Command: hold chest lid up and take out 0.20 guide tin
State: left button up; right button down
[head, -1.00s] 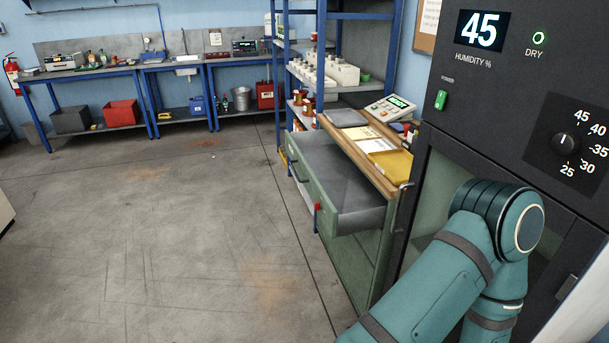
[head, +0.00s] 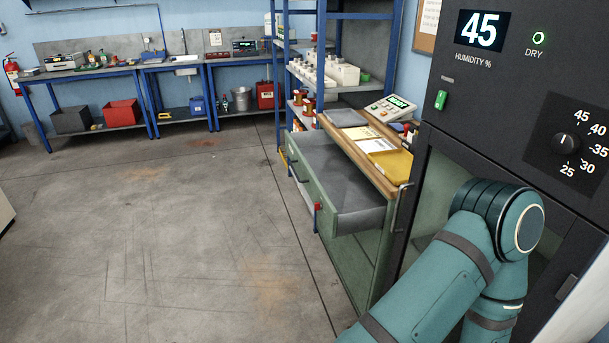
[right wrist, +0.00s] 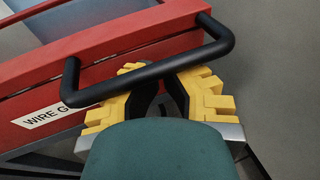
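A red chest (right wrist: 125,37) shows in the right wrist view, with a white label (right wrist: 50,116) reading "WIRE G", the rest hidden. A black bar handle (right wrist: 150,67) stands out from its front. My right gripper (right wrist: 165,72) has its yellow fingers spread, one towards each side, at the handle. The bar crosses in front of the left finger; I cannot tell whether the fingers touch it. A blue-grey surface lies inside the red edge; I cannot tell if it is lid or interior. No guide tin is visible. My left gripper is in neither view.
In the head view a dark drying cabinet (head: 480,110) with a 45 display stands close on the right. Beside it a green cabinet (head: 360,262) has its grey drawer (head: 340,180) pulled out. Blue benches (head: 140,70) line the back wall. The floor (head: 150,230) is clear.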

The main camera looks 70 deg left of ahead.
jog(key=s, duration=0.9)
dwell(0.3)
dwell(0.4)
